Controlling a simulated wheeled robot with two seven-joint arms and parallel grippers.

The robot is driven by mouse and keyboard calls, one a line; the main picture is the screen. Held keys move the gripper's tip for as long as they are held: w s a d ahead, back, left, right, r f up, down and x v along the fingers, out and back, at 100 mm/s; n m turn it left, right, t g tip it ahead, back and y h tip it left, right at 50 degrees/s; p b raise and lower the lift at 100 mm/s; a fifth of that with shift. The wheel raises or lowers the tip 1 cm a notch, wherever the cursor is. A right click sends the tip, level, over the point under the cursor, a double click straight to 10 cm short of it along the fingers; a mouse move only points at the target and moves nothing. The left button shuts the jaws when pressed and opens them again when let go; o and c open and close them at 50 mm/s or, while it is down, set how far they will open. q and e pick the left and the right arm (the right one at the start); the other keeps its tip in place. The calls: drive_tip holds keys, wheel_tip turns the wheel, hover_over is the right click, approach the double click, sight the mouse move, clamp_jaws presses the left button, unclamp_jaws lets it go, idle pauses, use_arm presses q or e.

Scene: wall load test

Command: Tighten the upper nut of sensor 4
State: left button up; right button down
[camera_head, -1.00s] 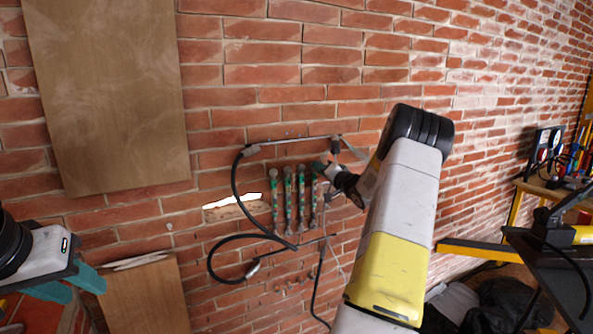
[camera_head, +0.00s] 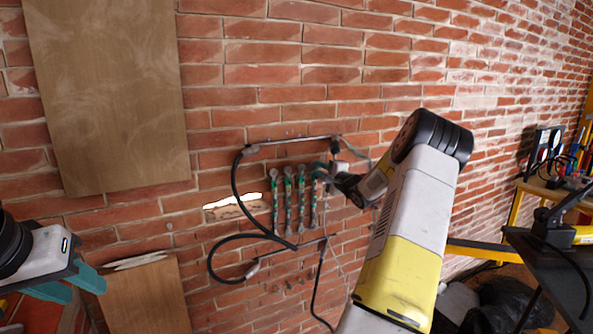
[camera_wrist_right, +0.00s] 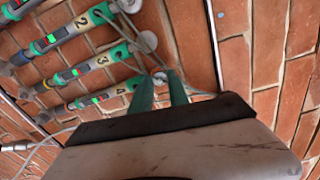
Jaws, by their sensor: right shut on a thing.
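Sensor 4 (camera_wrist_right: 112,92) is a green and grey rod with a lit green window, the lowest of the numbered row in the right wrist view. In the head view it is the rightmost rod (camera_head: 314,205) of the row on the brick wall. A small round metal nut (camera_wrist_right: 160,77) shows at its upper end. My right gripper (camera_wrist_right: 161,84) has its two green fingers on either side of this nut and is shut on it; the exact contact is hard to see. My left gripper (camera_head: 86,291) is open and empty at the lower left, away from the sensors.
Sensor 3 (camera_wrist_right: 90,66) and other parallel rods lie close beside sensor 4. A black cable (camera_head: 234,190) loops around the row, and thin grey cables run near the nut. A wooden board (camera_head: 105,90) hangs at left. A cluttered bench (camera_head: 560,188) stands at right.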

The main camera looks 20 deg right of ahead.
drive_tip(key=shift+s+d+f+m, duration=0.15)
drive_tip(key=shift+f+m, duration=0.15)
drive_tip(key=shift+m, duration=0.3)
drive_tip(key=c, duration=1.4)
unclamp_jaws()
drive_tip(key=shift+o, duration=0.7)
drive_tip(key=shift+r, duration=0.2)
drive_tip(key=s, duration=0.7)
drive_tip(key=shift+s+d, duration=0.2)
drive_tip(key=shift+s, duration=0.2)
